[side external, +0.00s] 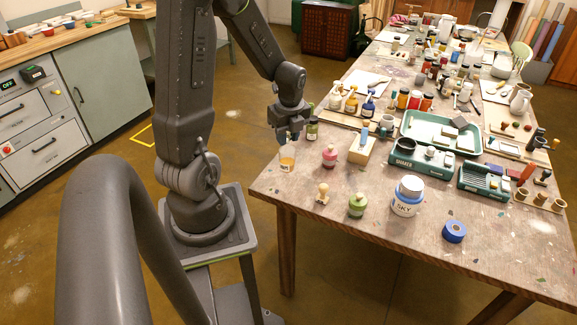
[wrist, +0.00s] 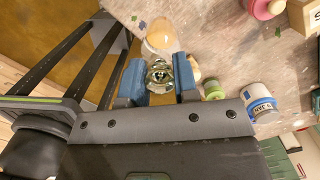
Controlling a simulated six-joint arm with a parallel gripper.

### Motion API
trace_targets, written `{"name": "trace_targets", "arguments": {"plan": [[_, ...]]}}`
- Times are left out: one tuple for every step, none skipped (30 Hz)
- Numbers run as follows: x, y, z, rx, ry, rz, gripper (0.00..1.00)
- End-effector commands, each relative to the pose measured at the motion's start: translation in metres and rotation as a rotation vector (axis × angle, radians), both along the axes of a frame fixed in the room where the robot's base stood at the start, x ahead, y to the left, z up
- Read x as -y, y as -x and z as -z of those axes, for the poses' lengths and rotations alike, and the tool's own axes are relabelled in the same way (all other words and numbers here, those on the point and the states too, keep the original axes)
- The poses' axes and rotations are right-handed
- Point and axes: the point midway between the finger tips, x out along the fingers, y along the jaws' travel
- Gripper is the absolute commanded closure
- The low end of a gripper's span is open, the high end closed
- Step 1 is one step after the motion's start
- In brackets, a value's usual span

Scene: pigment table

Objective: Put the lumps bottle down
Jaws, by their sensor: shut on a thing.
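My gripper (side external: 287,136) hangs over the near left part of the table. Its blue fingers (wrist: 158,80) are shut on the upper part of a clear glass bottle, which I take to be the lumps bottle (side external: 287,159). The bottle hangs roughly upright below the fingers, with amber contents low in it. The wrist view shows its glassy upper part between the fingers and its amber part (wrist: 161,38) beyond the fingertips. I cannot tell whether its base touches the tabletop.
A pink-topped object (side external: 329,155) and a wooden block (side external: 361,148) stand to the right. The wooden table (side external: 300,183) has bare room in front of these, and its left edge is near.

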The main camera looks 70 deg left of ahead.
Motion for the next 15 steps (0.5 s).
{"name": "trace_targets", "arguments": {"plan": [[0.0,0.0,0.009,-0.003,0.004,0.0,1.0],[0.0,0.0,0.012,-0.002,0.001,0.001,1.0],[0.0,0.0,0.017,-0.003,0.002,0.002,1.0],[0.0,0.0,0.019,-0.002,0.0,0.001,1.0],[0.0,-0.001,0.021,-0.001,0.0,0.001,1.0],[0.0,0.0,0.025,-0.002,0.001,0.0,1.0],[0.0,0.0,0.029,-0.003,0.003,0.0,1.0],[0.0,0.0,0.033,-0.003,0.003,0.001,1.0],[0.0,0.0,0.039,-0.004,0.003,0.002,1.0],[0.0,0.0,0.043,-0.003,0.002,0.002,1.0],[0.0,0.0,0.047,-0.004,0.002,0.001,1.0],[0.0,-0.001,0.051,-0.002,0.001,0.001,1.0],[0.0,-0.001,0.054,-0.002,0.001,0.001,1.0],[0.0,-0.001,0.056,-0.001,0.001,0.001,1.0],[0.0,-0.001,0.057,0.0,0.0,0.001,1.0]]}}
